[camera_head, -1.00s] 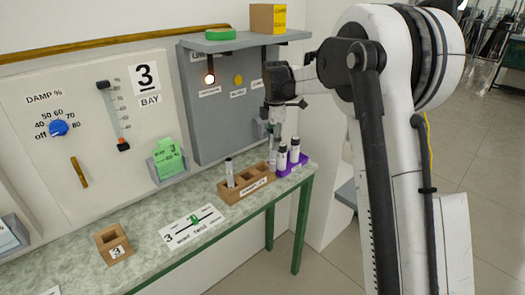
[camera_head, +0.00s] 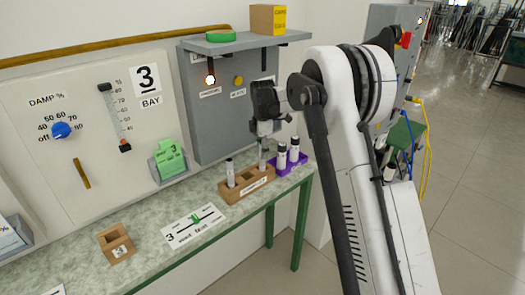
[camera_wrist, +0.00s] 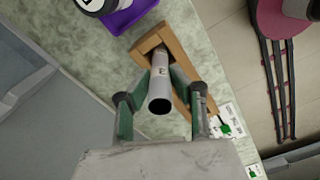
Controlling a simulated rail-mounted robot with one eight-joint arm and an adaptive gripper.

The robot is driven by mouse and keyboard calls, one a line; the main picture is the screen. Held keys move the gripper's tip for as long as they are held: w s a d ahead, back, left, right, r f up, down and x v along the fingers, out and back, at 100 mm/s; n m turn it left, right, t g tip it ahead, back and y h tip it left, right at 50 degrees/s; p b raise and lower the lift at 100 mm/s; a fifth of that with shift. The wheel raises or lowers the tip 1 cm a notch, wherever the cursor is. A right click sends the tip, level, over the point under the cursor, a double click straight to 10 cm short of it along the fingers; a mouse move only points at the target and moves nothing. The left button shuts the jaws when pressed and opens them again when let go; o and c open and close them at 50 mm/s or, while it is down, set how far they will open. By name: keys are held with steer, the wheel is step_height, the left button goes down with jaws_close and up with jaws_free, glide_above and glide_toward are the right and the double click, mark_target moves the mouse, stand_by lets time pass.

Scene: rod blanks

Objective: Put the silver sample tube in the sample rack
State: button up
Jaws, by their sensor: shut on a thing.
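The silver sample tube (camera_head: 263,155) is upright in my gripper (camera_head: 263,137), over the right end of the wooden rack (camera_head: 237,197). Another tube (camera_head: 230,172) with a dark top stands in the rack's left compartment. The middle of the rack looks empty. The rack's front label is too small to read.
A purple holder (camera_head: 286,170) with two white, dark-capped tubes stands just right of the rack. A grey cabinet (camera_head: 215,120) and shelf (camera_head: 235,41) are behind. The counter's front edge is close.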

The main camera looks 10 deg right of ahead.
steer(key=shift+f, duration=0.2)
steer(key=o, duration=0.9)
steer(key=shift+r, duration=0.1)
